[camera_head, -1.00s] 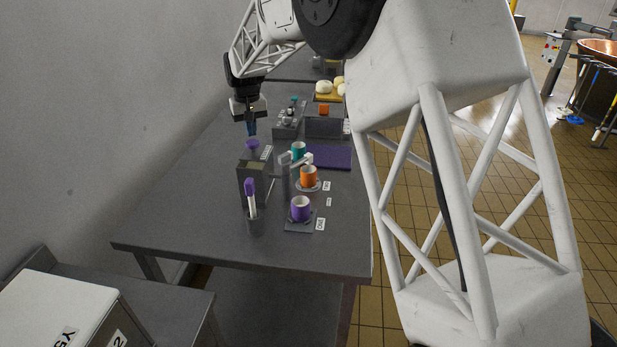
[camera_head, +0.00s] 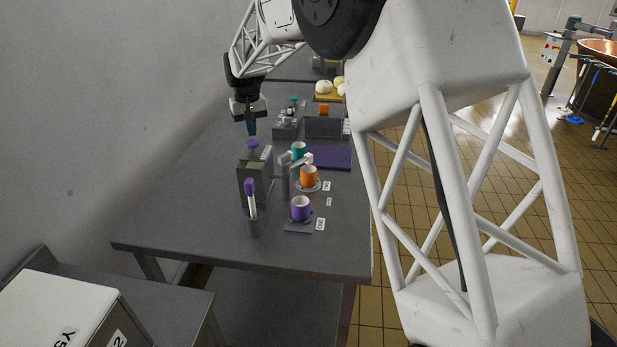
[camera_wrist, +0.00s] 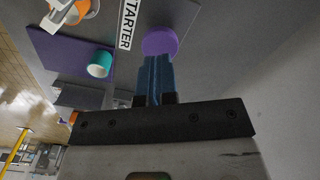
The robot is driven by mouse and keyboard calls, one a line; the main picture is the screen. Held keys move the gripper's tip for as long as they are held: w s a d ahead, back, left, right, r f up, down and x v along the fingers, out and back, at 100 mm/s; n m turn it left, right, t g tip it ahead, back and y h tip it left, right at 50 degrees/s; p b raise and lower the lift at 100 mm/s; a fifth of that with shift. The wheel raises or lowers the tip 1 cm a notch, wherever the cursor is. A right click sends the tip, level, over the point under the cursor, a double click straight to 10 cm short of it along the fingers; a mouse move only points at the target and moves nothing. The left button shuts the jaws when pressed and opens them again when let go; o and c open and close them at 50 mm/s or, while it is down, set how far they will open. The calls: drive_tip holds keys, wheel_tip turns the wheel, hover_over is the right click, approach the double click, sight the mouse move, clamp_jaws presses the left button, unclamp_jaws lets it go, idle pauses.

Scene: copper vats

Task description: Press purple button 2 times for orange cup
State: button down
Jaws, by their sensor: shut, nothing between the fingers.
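The purple button (camera_head: 252,145) is a round cap on top of the grey machine, toward its far side. It also shows in the wrist view (camera_wrist: 160,41), just beyond my fingertips. My gripper (camera_head: 251,128) is shut and empty, pointing down above the button. In the wrist view its blue fingers (camera_wrist: 155,62) overlap the button's near edge; I cannot tell whether they touch it. The orange cup (camera_head: 309,177) stands upright on a round saucer beside the machine, near the spout. Part of it shows in the wrist view (camera_wrist: 82,10).
A purple cup (camera_head: 300,209) stands on a square plate in front. A teal cup (camera_head: 298,149) stands behind the spout by a purple mat (camera_head: 330,158). A holder with a purple-topped item (camera_head: 250,188) stands before the machine. The table's left side (camera_head: 190,205) is clear.

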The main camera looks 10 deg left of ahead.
sight(252, 142)
drive_tip(key=shift+f, duration=1.85)
idle(0.5)
drive_tip(key=shift+r, duration=1.8)
drive_tip(key=shift+f, duration=1.9)
drive_tip(key=shift+r, duration=1.95)
